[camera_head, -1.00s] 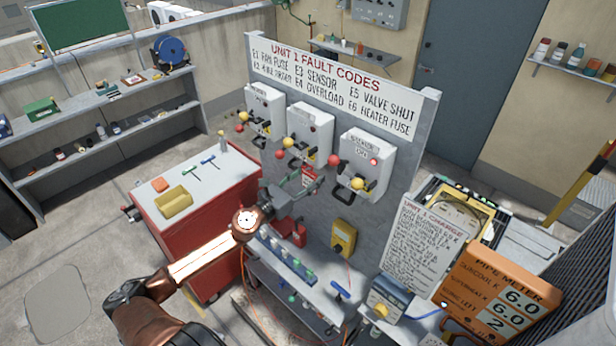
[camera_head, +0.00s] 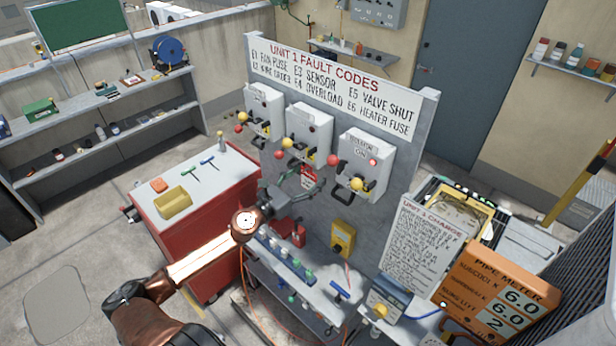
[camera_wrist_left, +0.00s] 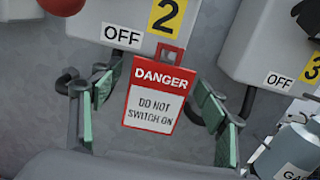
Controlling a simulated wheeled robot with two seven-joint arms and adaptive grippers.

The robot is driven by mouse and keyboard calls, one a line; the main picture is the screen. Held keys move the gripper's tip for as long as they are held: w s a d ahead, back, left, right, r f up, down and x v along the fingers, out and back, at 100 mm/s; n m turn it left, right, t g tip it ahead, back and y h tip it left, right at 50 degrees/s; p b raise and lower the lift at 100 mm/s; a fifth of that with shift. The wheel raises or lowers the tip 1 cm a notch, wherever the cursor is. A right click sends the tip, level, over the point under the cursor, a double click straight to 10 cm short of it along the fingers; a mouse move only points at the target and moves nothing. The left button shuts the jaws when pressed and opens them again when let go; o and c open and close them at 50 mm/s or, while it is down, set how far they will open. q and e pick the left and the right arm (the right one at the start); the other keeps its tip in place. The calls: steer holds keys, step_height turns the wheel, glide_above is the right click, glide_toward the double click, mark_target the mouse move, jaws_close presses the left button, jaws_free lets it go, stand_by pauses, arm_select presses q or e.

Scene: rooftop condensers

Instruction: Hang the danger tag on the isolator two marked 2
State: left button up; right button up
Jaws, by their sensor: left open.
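The red and white danger tag (camera_wrist_left: 155,95) hangs upright below the yellow 2 label of isolator two (camera_wrist_left: 125,22) in the left wrist view. Its red top overlaps the isolator's lower edge, right of the OFF label; I cannot make out what its slot sits on. In the head view the tag (camera_head: 307,174) shows small under the middle grey box, isolator two (camera_head: 310,125). My left gripper (camera_head: 297,190) is open, its green-padded fingers (camera_wrist_left: 158,115) standing apart on either side of the tag with gaps visible. My right gripper is not in view.
Isolator three (camera_wrist_left: 280,45) is close at the right, with a black loop handle beside my finger. Another isolator (camera_head: 262,110) is at the left on the grey panel. Below are a red padlock-like item, a yellow box (camera_head: 343,238) and a cluttered shelf. A red cabinet (camera_head: 200,225) stands left.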

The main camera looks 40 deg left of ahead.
arm_select(q)
steer(key=s+a, duration=0.1)
steer(key=s, duration=1.1)
steer(key=shift+f, duration=0.25)
